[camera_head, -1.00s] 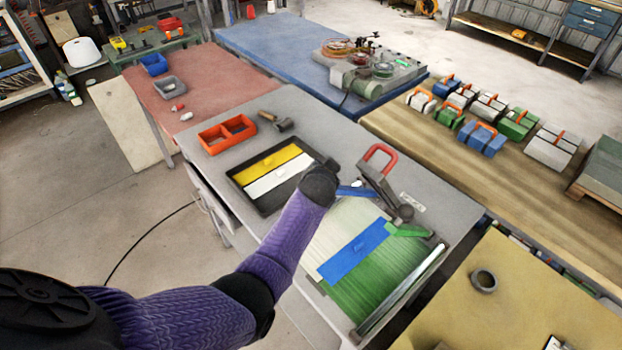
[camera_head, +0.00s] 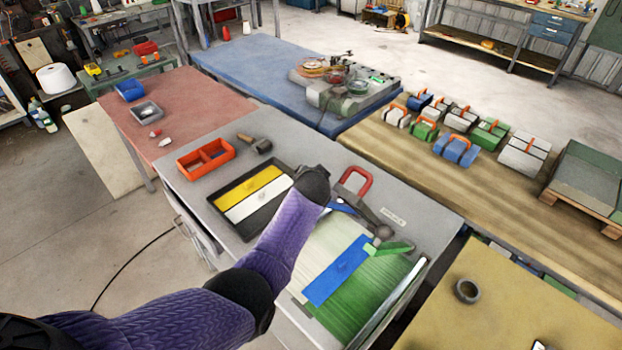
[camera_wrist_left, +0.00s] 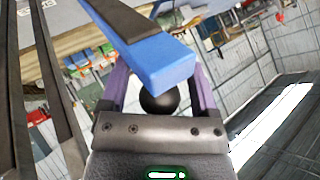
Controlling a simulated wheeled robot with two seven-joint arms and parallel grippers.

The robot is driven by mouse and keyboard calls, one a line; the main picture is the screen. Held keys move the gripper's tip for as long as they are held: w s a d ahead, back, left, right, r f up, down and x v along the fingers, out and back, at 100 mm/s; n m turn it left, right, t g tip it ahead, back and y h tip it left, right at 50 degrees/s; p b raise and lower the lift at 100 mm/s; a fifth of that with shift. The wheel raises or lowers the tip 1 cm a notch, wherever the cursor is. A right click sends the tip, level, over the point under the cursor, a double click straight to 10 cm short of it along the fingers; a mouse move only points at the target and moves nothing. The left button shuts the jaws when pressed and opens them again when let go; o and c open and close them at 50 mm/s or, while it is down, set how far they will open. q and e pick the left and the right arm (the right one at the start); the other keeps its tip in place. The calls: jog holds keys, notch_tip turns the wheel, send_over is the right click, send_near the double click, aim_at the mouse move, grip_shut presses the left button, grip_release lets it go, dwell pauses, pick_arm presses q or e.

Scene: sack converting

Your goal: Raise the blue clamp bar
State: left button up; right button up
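The blue clamp bar (camera_head: 343,208) shows in the head view just right of my left gripper (camera_head: 318,190), at the far end of the fixture with green and pale sheets. Its blue block end (camera_wrist_left: 160,62) is large in the left wrist view, tilted, with a dark strip on top. The two purple fingers of my left gripper (camera_wrist_left: 160,85) stand apart on either side below it. The block hides their tips, so I cannot tell whether they touch it. A black ball (camera_wrist_left: 158,101) shows between the fingers. My right gripper is not in view.
A black tray (camera_head: 236,222) with yellow and white strips lies left of my arm. An orange bin (camera_head: 204,158) and a mallet (camera_head: 256,144) lie farther back. A blue strip (camera_head: 338,270) lies on the sheets.

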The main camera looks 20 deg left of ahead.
pick_arm(q)
jog(key=shift+s, duration=0.1)
jog(key=shift+s+d+r, duration=0.1)
jog(key=shift+r, duration=0.1)
jog(key=p+v, duration=0.4)
jog(key=v, duration=0.5)
jog(key=shift+s+d, duration=0.15)
jog(key=shift+s, duration=0.05)
